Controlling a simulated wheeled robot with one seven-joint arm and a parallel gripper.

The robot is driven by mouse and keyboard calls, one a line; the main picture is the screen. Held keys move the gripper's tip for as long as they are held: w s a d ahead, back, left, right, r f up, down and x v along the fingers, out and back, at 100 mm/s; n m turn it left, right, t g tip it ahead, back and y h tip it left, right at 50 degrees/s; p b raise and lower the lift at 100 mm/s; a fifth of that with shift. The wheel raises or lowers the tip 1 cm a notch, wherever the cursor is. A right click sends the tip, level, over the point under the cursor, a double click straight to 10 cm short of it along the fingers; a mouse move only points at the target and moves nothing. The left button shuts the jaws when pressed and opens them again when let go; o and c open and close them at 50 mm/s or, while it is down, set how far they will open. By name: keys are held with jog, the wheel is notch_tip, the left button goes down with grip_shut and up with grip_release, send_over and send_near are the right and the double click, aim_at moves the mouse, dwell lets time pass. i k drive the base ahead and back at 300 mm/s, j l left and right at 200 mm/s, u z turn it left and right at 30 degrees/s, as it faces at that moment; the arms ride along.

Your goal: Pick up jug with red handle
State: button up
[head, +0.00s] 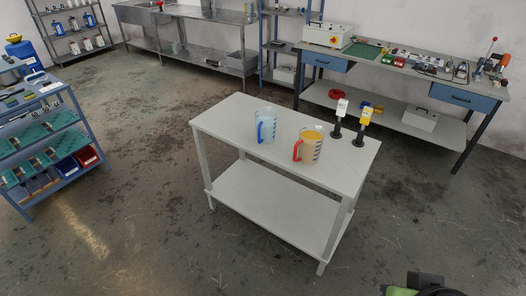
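The jug with the red handle (311,147) stands upright on the white table (235,115), right of the middle of its top. It holds something orange-yellow, and its red handle is on its left side. A second jug with a blue handle (267,127) stands behind it to the left; it is clear and pale. A green and black part at the bottom right edge seems to be mine, but no gripper fingers show. Nothing touches the red-handled jug.
A workbench (400,67) with tools is behind right, a blue rack (52,140) at left. The floor (150,220) around the table's front is clear.

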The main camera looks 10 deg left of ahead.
aim_at(311, 137)
jog(key=u, duration=0.35)
jog(key=i+j+u, duration=0.35)
jog(key=i, duration=0.45)
jog(key=i+u, duration=0.3)
jog(key=i, duration=0.45)
